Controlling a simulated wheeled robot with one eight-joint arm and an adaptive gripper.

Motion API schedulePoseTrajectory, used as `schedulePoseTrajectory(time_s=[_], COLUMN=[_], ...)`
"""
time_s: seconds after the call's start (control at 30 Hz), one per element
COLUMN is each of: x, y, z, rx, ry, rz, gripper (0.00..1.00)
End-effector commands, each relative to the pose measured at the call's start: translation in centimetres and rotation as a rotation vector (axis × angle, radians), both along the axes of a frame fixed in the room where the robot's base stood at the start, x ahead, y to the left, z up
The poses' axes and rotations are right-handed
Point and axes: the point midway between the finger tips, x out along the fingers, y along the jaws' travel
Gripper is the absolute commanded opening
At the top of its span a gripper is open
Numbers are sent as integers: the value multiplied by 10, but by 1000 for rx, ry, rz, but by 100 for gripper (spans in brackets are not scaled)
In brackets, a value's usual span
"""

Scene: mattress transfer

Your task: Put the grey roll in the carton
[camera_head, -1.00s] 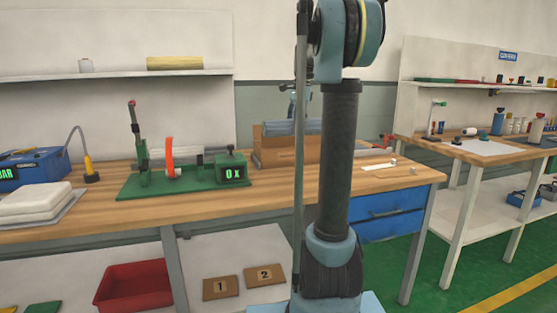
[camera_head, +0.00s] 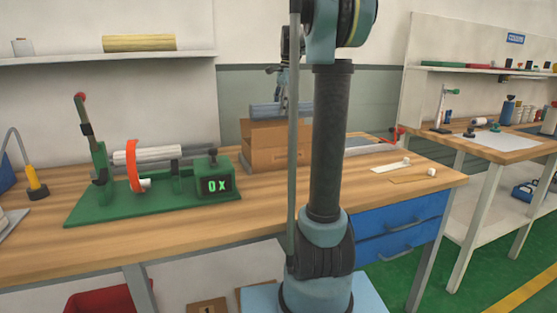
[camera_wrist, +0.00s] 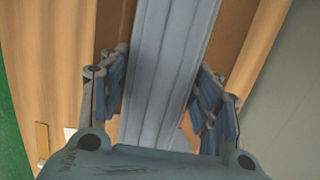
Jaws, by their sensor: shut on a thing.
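The grey roll (camera_head: 266,110) lies level at the top of the brown carton (camera_head: 268,152) on the workbench. I cannot tell whether it touches the carton or is just above it. In the wrist view the grey roll (camera_wrist: 172,50) runs lengthwise between my fingers, with brown carton walls (camera_wrist: 232,35) on both sides. My gripper (camera_wrist: 167,88) is shut on the grey roll, one finger on each side. In the head view my gripper (camera_head: 283,90) is over the roll, and my arm column hides part of the roll and carton.
A green fixture (camera_head: 105,207) with an orange ring and a display stands left of the carton. White pieces (camera_head: 390,167) lie on the bench (camera_head: 330,207) to the right. A shelf (camera_head: 100,57) with a yellow roll (camera_head: 140,43) is on the wall. A second table (camera_head: 500,150) stands at right.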

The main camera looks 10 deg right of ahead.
Motion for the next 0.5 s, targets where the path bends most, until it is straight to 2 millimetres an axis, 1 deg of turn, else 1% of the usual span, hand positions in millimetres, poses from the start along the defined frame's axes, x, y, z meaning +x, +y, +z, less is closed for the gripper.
schedulePoseTrajectory(time_s=[0.07,0.17,0.27,0.5], x=[0,0,0,0], y=[2,3,3,3], z=[0,-7,-23,-75], rx=[0,0,0,0], ry=[0,0,-1,-1], rz=[2,4,4,4], gripper=[23,23,23,23])
